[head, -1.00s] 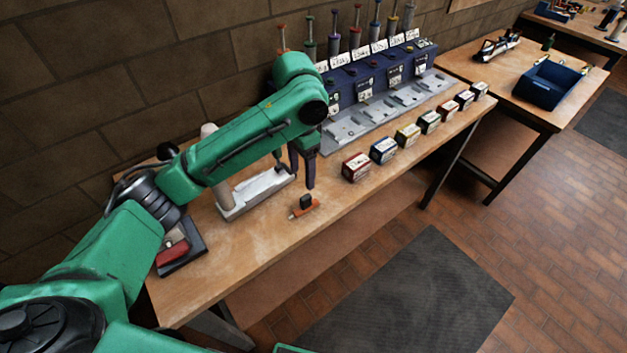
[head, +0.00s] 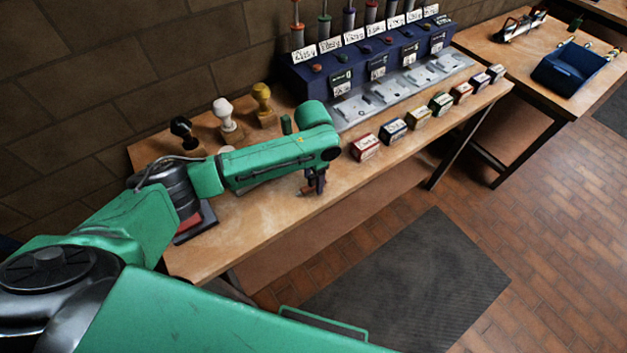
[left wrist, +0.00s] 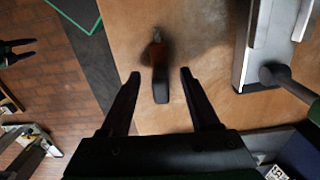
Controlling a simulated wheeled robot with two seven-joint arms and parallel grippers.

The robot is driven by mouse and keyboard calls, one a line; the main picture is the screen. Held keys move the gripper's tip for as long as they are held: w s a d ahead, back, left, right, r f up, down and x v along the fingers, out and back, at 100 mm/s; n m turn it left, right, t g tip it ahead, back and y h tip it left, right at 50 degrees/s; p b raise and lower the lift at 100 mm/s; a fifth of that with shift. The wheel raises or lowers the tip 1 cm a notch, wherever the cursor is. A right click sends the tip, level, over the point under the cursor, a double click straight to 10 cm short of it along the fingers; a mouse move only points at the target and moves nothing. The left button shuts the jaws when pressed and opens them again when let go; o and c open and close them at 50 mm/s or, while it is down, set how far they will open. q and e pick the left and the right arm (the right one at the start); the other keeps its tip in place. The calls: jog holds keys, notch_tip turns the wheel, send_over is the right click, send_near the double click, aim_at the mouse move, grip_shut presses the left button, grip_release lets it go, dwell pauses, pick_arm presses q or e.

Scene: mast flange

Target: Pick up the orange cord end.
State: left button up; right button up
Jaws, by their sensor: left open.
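My left gripper (head: 314,184) is low over the bench there, pointing down. In the left wrist view my left gripper (left wrist: 161,74) is open, with one finger on each side of the cord end's dark lower part. I see a gap on both sides. I cannot tell the height left between fingertips and bench.
A row of small boxes (head: 395,131) stands right of the gripper. Behind are a grey slotted plate (head: 352,110) and a blue rack (head: 330,80). Stamp-like handles (head: 228,120) stand at the back left. The bench front is clear.

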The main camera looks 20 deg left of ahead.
pick_arm(q)
jog(key=shift+c, duration=0.3)
jog(key=c, duration=0.5)
jog(key=shift+w, duration=0.1)
grip_shut()
pick_arm(e)
jog(key=shift+s+f, duration=0.15)
jog(key=shift+s, duration=0.6)
pick_arm(q)
jog(key=shift+r, duration=0.1)
pick_arm(e)
jog(key=shift+w, duration=0.1)
